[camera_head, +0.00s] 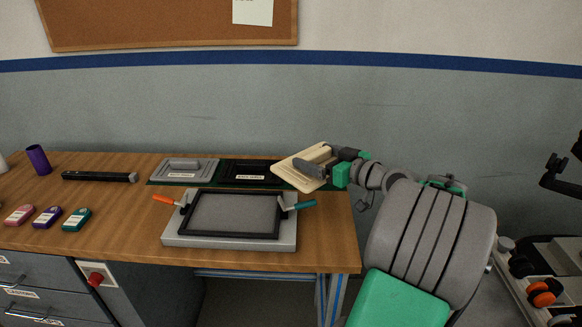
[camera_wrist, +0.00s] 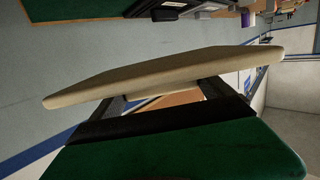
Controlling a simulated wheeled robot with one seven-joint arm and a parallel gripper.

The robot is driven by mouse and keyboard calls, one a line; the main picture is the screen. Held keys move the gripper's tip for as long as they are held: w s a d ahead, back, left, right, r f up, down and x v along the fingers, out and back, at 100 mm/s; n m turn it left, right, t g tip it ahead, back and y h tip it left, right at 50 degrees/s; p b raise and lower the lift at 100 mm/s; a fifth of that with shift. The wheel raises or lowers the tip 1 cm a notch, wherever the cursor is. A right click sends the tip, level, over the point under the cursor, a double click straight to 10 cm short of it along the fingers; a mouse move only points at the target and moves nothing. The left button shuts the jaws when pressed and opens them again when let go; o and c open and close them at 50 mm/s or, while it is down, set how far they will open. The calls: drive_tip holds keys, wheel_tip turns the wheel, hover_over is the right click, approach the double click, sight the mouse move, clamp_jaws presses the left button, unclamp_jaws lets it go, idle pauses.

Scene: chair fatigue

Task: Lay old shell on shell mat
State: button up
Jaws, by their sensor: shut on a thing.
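A cream-coloured shell (camera_head: 297,172), flat and panel-like, is held tilted in the air above the back right of the bench. My gripper (camera_head: 325,168) is shut on it from the right. In the wrist view the shell (camera_wrist: 165,74) spans the picture above the gripper, and the fingers grip a raised part on its near side. A dark green mat (camera_head: 219,185) lies along the back of the bench, left of the shell. It bears a grey labelled plate (camera_head: 200,165) on the left and a black labelled panel (camera_head: 250,170) on the right. The labels are too small to read.
A grey fixture (camera_head: 173,241) with a black frame and two toggle clamps, orange and teal handled, stands in front of the mat. A black bar (camera_head: 95,177), a purple cup (camera_head: 38,160) and pink, purple and teal small boxes (camera_head: 77,219) are at left.

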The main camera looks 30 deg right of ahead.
drive_tip(key=w+d+f, duration=0.2)
drive_tip(key=d+f, duration=0.1)
drive_tip(key=w+d+f+p, duration=0.1)
drive_tip(key=w+d+f, duration=0.1)
drive_tip(key=d+f, duration=0.1)
drive_tip(key=w+d+f, duration=0.3)
drive_tip(key=d, duration=0.2)
drive_tip(key=shift+f+p, duration=0.3)
drive_tip(key=shift+p, duration=0.1)
wheel_tip(320, 180, down, 3)
drive_tip(key=shift+w+r+p, duration=0.1)
drive_tip(key=shift+r+p, duration=0.05)
drive_tip(key=shift+p, duration=0.2)
drive_tip(key=shift+f+b, duration=0.35)
drive_tip(key=shift+f, duration=0.1)
drive_tip(key=o, duration=1.3)
drive_tip(key=shift+r, duration=0.1)
